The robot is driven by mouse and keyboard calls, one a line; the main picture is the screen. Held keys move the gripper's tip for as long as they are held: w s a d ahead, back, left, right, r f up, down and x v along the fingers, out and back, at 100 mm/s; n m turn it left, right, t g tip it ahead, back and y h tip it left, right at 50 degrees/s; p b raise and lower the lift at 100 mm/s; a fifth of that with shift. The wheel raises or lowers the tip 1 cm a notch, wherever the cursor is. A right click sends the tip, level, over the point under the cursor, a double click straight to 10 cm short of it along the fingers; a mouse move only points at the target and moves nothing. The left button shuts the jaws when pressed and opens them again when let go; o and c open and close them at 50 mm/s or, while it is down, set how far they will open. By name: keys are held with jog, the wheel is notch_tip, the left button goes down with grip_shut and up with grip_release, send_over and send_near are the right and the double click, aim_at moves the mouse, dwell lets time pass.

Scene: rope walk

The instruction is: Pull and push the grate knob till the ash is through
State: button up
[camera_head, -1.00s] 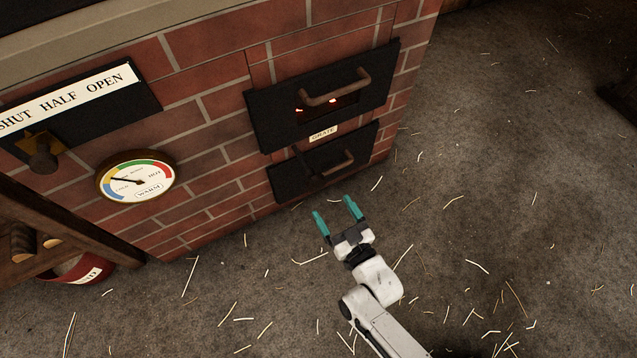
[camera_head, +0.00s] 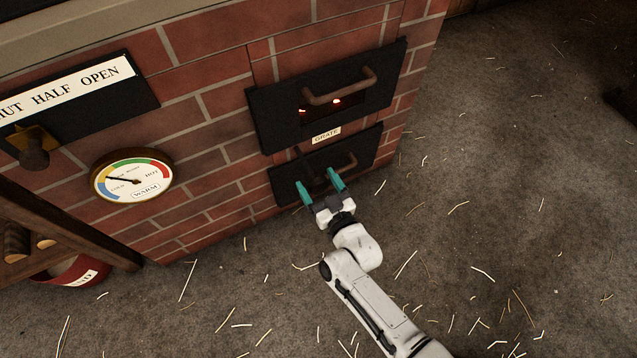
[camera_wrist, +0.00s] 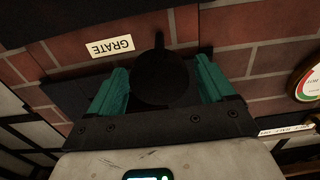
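The grate knob (camera_wrist: 165,78) is a dark round knob on a thin rod below the white GRATE label (camera_head: 327,135). In the wrist view it sits between the two teal fingers of my gripper (camera_wrist: 165,85), which are apart on either side of it. In the head view my gripper (camera_head: 318,188) is open in front of the lower black door (camera_head: 362,150), where the knob is partly hidden. I cannot see clear contact of either finger with the knob. The ash is not visible.
The upper black door (camera_head: 275,118) has a bar handle (camera_head: 340,90) and a glowing slot. A temperature dial (camera_head: 133,175) and a SHUT HALF OPEN plate (camera_head: 70,90) are on the brick wall at left. A red bucket (camera_head: 75,273) stands lower left. Straw-littered floor at right is open.

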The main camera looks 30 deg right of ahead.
aim_at(311, 173)
jog(key=c, duration=1.4)
jog(key=w, duration=0.6)
jog(key=shift+w+b, duration=0.4)
jog(key=shift+r, duration=0.1)
jog(key=o, duration=1.4)
jog(key=shift+o, duration=0.2)
jog(key=s+p, duration=0.2)
jog(key=s, duration=0.8)
jog(key=shift+s+p, duration=0.3)
jog(key=shift+s, duration=0.05)
